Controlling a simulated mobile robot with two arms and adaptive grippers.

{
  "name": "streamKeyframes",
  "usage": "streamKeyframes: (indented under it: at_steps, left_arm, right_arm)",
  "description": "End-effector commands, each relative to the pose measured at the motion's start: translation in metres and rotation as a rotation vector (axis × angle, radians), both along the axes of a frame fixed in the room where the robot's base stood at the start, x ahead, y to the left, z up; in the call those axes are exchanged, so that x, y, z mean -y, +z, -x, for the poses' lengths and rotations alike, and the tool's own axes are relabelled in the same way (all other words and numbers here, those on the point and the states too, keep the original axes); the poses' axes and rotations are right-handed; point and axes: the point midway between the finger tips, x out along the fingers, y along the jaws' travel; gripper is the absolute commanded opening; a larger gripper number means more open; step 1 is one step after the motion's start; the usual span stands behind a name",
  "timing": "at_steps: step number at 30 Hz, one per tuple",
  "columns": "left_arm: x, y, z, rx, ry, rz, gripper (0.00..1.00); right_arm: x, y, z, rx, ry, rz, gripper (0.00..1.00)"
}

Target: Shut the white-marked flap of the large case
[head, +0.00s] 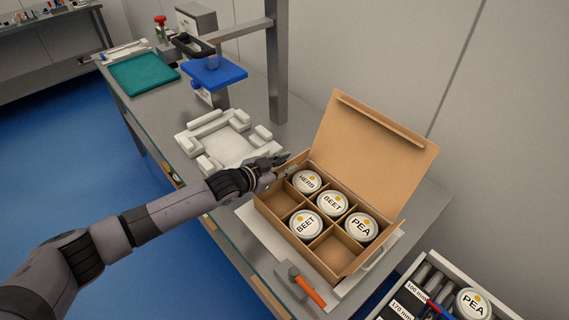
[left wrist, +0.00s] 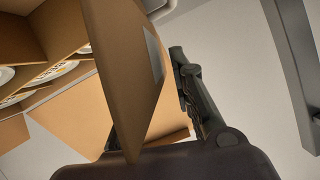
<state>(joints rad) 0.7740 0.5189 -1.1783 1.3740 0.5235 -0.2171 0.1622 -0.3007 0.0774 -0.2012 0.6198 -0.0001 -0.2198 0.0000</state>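The large case (head: 297,240) is a brown cardboard box with a divided inside, standing open on the bench. Its big lid (head: 368,150) stands up at the back. Labelled tins HERB (head: 306,182), BEET (head: 306,224) and PEA (head: 361,227) sit in some compartments, with another BEET tin in the middle; others are empty. My left gripper (head: 277,163) is at the case's left end. In the left wrist view a brown flap (left wrist: 125,75) with a pale mark (left wrist: 154,54) stands between its fingers (left wrist: 150,115), apart from the right one; the left finger is mostly hidden. My right gripper is not in view.
A white fixture (head: 222,147) lies left of the case. A hammer with an orange handle (head: 307,287) lies in front. A tray of tools and a PEA tin (head: 473,304) is at lower right. A grey post (head: 277,70) stands behind.

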Motion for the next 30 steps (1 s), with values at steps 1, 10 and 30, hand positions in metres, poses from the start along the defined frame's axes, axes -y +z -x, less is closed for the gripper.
streamKeyframes:
  at_steps: [1,10,30]
  left_arm:
    - [0.0000,0.0000,-0.0003,0.000,0.000,0.000,0.23]
    - [-0.0004,0.0000,-0.0002,0.000,0.001,0.000,0.13]
    - [-0.0005,0.0000,0.0000,0.001,0.001,-0.001,0.00]
  right_arm:
    - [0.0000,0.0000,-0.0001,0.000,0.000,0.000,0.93]
    - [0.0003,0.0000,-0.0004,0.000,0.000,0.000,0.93]
    - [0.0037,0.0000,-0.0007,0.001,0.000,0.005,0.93]
